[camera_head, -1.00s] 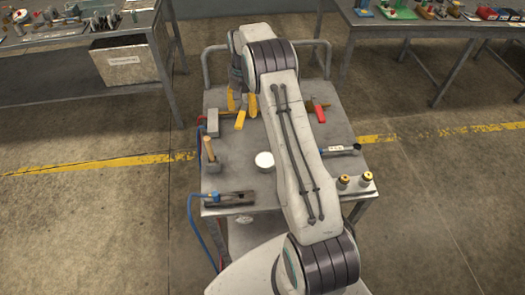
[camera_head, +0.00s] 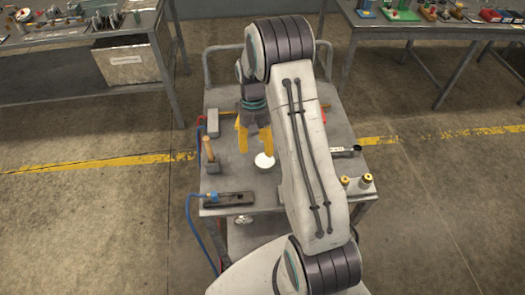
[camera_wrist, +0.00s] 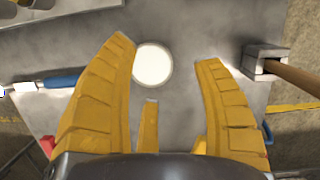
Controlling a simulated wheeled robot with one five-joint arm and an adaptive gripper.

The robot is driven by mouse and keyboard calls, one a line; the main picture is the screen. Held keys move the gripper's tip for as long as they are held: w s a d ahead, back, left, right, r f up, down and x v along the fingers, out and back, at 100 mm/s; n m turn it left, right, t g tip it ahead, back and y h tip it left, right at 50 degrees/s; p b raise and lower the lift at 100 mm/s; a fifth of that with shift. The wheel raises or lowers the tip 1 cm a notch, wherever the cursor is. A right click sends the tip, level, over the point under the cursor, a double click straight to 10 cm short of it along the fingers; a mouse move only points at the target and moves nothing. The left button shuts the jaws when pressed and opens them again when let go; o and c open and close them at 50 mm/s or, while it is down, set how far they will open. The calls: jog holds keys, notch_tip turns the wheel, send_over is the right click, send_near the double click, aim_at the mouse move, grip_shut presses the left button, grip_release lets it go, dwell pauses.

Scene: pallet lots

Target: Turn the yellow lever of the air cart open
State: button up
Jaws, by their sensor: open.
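The air cart (camera_head: 225,175) is a grey metal cart in the middle of the head view. My gripper (camera_head: 254,156) hangs above its top, yellow fingers apart and empty. In the wrist view the fingers (camera_wrist: 165,48) are spread wide.
On the cart top are a white disc (camera_head: 264,161), a wooden-handled hammer (camera_head: 208,150), a black block with a blue hose fitting (camera_head: 230,198) and brass fittings (camera_head: 364,181). A red part (camera_wrist: 47,146) shows at lower left in the wrist view. Tables stand behind.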

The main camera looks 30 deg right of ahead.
jog(key=s+a+r, duration=0.2)
jog(key=s+r, duration=0.2)
jog(key=s, duration=0.1)
jog(key=shift+s+r+b, duration=0.35)
jog(key=shift+r, duration=0.05)
